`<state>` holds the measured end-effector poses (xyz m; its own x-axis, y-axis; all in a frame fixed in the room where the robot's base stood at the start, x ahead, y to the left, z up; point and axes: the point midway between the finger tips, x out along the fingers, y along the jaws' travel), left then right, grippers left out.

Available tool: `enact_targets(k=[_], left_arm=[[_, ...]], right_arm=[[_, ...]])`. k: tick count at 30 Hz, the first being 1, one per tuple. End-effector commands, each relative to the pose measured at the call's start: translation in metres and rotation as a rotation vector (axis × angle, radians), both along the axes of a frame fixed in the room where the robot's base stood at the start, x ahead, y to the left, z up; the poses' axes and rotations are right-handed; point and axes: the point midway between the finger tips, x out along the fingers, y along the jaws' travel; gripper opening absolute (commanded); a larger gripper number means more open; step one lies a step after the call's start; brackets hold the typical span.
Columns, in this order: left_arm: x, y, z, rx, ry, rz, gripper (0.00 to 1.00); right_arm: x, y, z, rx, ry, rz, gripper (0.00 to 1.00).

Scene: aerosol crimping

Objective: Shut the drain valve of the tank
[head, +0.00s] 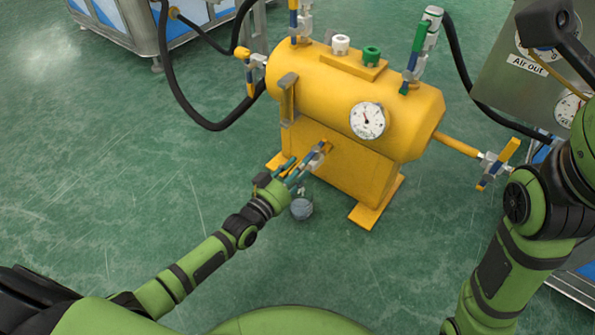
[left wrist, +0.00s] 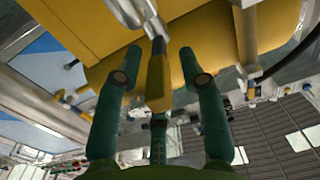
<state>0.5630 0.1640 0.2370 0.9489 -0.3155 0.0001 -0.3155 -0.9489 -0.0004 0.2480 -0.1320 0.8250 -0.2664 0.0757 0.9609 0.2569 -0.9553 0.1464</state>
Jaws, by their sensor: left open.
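The yellow tank (head: 345,85) stands on feet on the floor, with a round gauge on its front. The drain valve (head: 322,152), a silver body, sticks out low on the tank's front. In the left wrist view its yellow lever (left wrist: 157,82) points toward my palm. My left gripper (head: 288,170) is at this valve. In the left wrist view the open fingers (left wrist: 157,90) stand on either side of the lever, with gaps showing on both sides. In the head view the fingers partly hide the lever.
A small grey container (head: 301,208) is below the drain valve. Other valves sit on the tank's left (head: 250,65), top (head: 415,60) and right (head: 495,165). Black hoses loop at the left and right. A grey panel labelled "Air out" (head: 525,65) stands right. The floor at front left is free.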

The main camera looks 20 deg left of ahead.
Motion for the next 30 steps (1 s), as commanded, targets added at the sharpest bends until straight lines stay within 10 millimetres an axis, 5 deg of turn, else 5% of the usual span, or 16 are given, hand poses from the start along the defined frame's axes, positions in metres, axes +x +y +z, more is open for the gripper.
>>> enact_targets(k=[6,9,30], left_arm=[[0.0,-0.0001,0.0001,0.0,0.001,0.0,0.36],[-0.0001,0.0,0.0001,0.0,0.001,0.0,0.0],[0.0013,0.003,0.0014,0.002,-0.004,0.009,0.0]], right_arm=[[-0.0002,0.0,0.0006,0.0,0.0,0.0,0.4],[-0.0002,0.0,0.0006,0.0,0.0,0.0,0.4],[0.0009,0.0001,0.0003,0.0,0.003,0.001,0.4]])
